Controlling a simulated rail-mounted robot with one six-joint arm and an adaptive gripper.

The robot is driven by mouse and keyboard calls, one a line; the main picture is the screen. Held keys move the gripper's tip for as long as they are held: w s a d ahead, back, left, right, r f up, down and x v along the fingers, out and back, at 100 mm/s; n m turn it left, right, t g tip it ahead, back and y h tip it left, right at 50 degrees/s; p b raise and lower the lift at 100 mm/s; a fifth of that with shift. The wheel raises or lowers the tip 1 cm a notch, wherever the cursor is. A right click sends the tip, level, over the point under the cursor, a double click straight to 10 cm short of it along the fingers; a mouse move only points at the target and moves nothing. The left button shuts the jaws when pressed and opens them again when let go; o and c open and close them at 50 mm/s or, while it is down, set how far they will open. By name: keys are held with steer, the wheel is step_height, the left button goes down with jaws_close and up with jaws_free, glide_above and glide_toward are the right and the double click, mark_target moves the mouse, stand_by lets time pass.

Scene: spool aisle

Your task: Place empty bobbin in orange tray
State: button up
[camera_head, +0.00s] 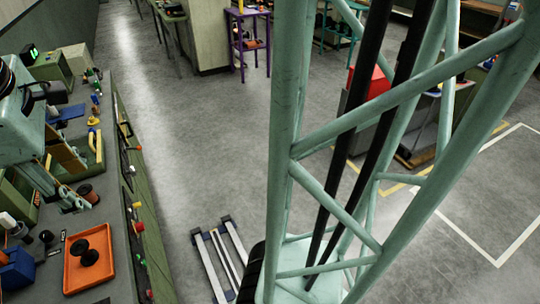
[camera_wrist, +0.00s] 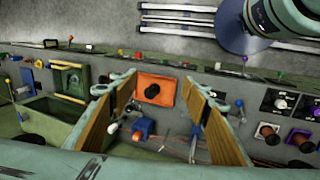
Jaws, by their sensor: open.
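The orange tray (camera_head: 72,276) lies flat on the bench at the lower left of the head view. It also shows in the wrist view (camera_wrist: 143,78), between and beyond my fingers. A black bobbin (camera_head: 90,257) rests inside the tray, and it is also in the wrist view (camera_wrist: 152,91). I cannot tell whether it is empty. My gripper (camera_wrist: 161,80) is open, with two wood-coloured finger pads spread apart and nothing between them. In the head view my gripper (camera_head: 76,186) hangs over the bench, farther back than the tray and apart from it.
A blue object (camera_head: 16,268) lies left of the tray.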

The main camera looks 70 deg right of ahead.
steer(key=s+a+r+m, duration=0.1)
steer(key=s+r+m, duration=0.1)
steer(key=s, duration=0.4)
steer(key=s+r+m+t+y, duration=0.1)
steer(key=s+r+m, duration=0.1)
steer(key=s+m, duration=0.2)
steer(key=s+a+r+m+y, duration=0.1)
steer(key=s+r+m, duration=0.1)
steer(key=s, duration=0.6)
steer(key=shift+a+r+m, duration=0.15)
steer(key=shift+a+m, duration=0.2)
steer(key=shift+m, duration=0.15)
